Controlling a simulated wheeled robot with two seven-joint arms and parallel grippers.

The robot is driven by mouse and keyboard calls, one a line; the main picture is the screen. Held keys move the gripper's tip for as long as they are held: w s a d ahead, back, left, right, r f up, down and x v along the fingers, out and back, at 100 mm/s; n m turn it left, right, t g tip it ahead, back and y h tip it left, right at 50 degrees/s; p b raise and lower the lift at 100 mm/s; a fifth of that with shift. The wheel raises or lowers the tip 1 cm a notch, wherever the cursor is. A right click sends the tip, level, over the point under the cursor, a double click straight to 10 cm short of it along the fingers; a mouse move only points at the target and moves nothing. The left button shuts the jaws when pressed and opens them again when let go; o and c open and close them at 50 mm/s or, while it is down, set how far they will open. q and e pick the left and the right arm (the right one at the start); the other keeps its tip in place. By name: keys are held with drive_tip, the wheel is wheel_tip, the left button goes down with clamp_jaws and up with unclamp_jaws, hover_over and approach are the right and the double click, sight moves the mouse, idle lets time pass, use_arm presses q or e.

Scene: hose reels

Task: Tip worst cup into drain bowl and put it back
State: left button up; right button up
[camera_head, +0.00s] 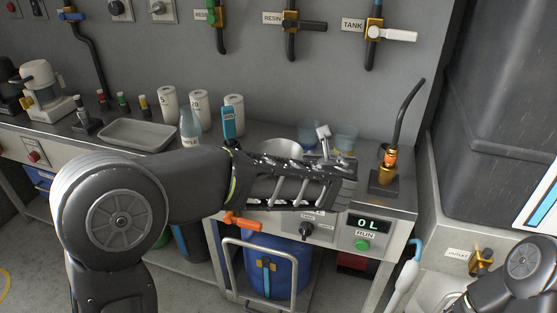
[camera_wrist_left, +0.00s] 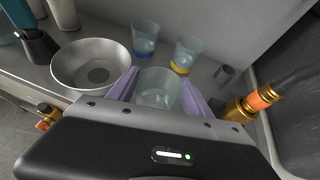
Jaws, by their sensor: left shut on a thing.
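My left gripper (camera_wrist_left: 160,88) is shut on a clear cup (camera_wrist_left: 157,90), one finger on each side of it. The held cup looks about upright; I cannot tell how much liquid is in it. In the head view my left gripper and forearm hide it. The metal drain bowl (camera_wrist_left: 92,66) stands left of the held cup in the wrist view, and its rim (camera_head: 283,145) shows behind my arm in the head view. A cup with a blue base (camera_wrist_left: 145,38) and a cup with a yellow base (camera_wrist_left: 187,55) stand behind the held cup. My right gripper is out of view.
A brass fitting with a black hose (camera_head: 388,165) stands at the bench's right end. A small grey cylinder (camera_wrist_left: 226,73) is near it. A grey tray (camera_head: 137,134), white canisters (camera_head: 168,103) and a bottle (camera_head: 190,128) stand on the left. Wall valves (camera_head: 291,24) hang above.

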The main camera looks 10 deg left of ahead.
use_arm(q)
drive_tip(key=shift+r, duration=0.1)
drive_tip(key=a+r+p, duration=0.1)
drive_tip(key=p, duration=0.1)
drive_tip(key=a+r+n+h+p, duration=0.1)
drive_tip(key=p, duration=0.1)
drive_tip(key=shift+w+r+g, duration=0.25)
drive_tip(key=shift+w+g, duration=0.05)
drive_tip(key=shift+g, duration=0.1)
drive_tip(key=shift+a+f+h, duration=0.15)
drive_tip(key=shift+a+h, duration=0.15)
drive_tip(key=shift+a, duration=0.05)
drive_tip(key=a+r+n+h+p, duration=0.1)
drive_tip(key=p, duration=0.1)
drive_tip(key=w+a+r+n+g+p, duration=0.1)
drive_tip(key=p, duration=0.2)
drive_tip(key=a+r+h+p, duration=0.1)
drive_tip(key=a+p, duration=0.1)
drive_tip(key=shift+w+n+h+p, duration=0.25)
drive_tip(key=shift+n+h+p, duration=0.05)
drive_tip(key=shift+n+p, duration=0.1)
drive_tip(key=shift+a+f+n+g+h, duration=0.3)
drive_tip(key=shift+f+g+h, duration=0.1)
drive_tip(key=shift+f+h, duration=0.15)
drive_tip(key=shift+w+a+f, duration=0.15)
drive_tip(key=shift+f, duration=0.05)
drive_tip(key=shift+a+r+n+h+p, duration=0.1)
drive_tip(key=shift+r+n+h+p, duration=0.1)
drive_tip(key=shift+n+h+p, duration=0.55)
